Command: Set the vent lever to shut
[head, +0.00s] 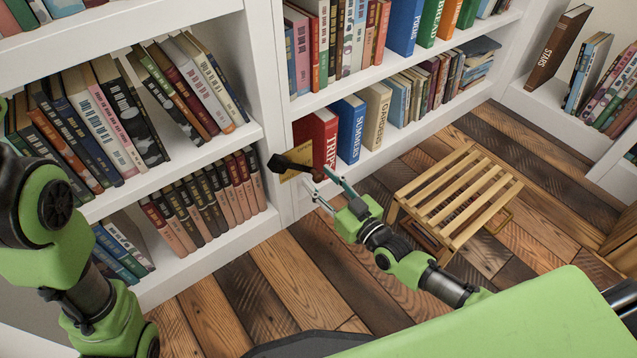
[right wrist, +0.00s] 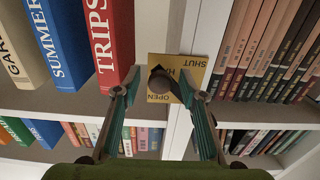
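The vent lever (head: 288,165) is dark and stands out from a brass plate (head: 304,153) on the white bookcase upright. My left gripper is out of view; only my left arm shows.
Bookshelves (head: 205,161) full of books surround the plate. The red TRIPS book (head: 317,137) stands close beside it. A slatted wooden stool (head: 455,198) stands on the plank floor to the right. The floor (head: 258,288) below the lever is clear.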

